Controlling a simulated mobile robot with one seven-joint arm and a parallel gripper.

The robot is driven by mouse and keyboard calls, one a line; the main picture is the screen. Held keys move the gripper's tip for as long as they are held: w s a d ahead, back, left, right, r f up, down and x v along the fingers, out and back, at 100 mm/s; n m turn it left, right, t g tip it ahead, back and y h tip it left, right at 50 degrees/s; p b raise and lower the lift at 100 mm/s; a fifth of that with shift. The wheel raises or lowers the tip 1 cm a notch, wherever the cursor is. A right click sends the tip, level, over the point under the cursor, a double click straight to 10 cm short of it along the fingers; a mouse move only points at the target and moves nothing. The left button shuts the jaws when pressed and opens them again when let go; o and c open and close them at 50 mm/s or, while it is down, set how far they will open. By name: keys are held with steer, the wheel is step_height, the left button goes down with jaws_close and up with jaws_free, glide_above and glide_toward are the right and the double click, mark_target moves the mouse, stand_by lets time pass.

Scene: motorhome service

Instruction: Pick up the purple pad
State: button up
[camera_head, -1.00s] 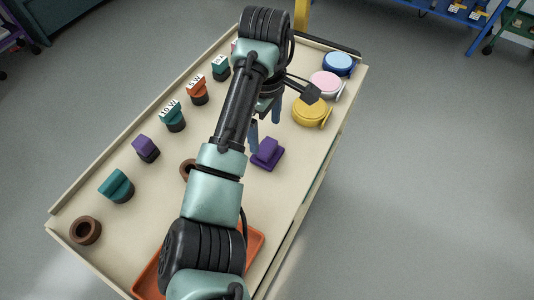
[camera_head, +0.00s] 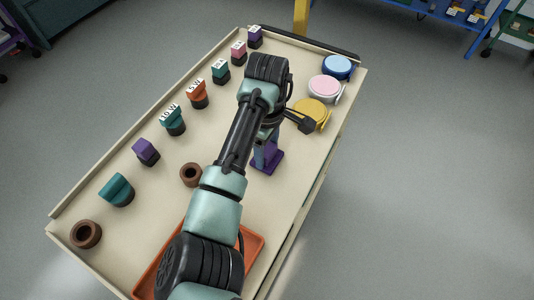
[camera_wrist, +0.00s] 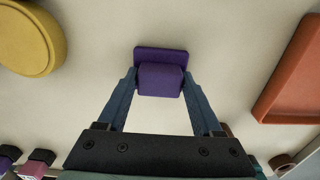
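The purple pad (camera_head: 275,163) lies on the table, a flat purple plate with a raised purple block on it. In the wrist view the purple pad (camera_wrist: 160,55) is centred, its block between my fingers. My gripper (camera_head: 265,156) is down at the pad, and my arm hides part of it in the head view. In the wrist view my gripper (camera_wrist: 160,80) has its fingers apart, one on each side of the block and very close to it. I cannot tell whether they touch it.
A yellow round tin (camera_head: 309,113), a pink one (camera_head: 324,88) and a blue one (camera_head: 338,66) stand on the right. An orange tray (camera_head: 250,250) lies at the near side. A brown ring (camera_head: 190,174) is left of my arm. Several labelled knobs line the left edge.

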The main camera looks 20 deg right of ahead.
mark_target(267, 149)
steer(key=c, duration=0.9)
step_height(267, 149, up, 10)
steer(key=shift+r+p, duration=0.1)
steer(key=shift+p, duration=0.3)
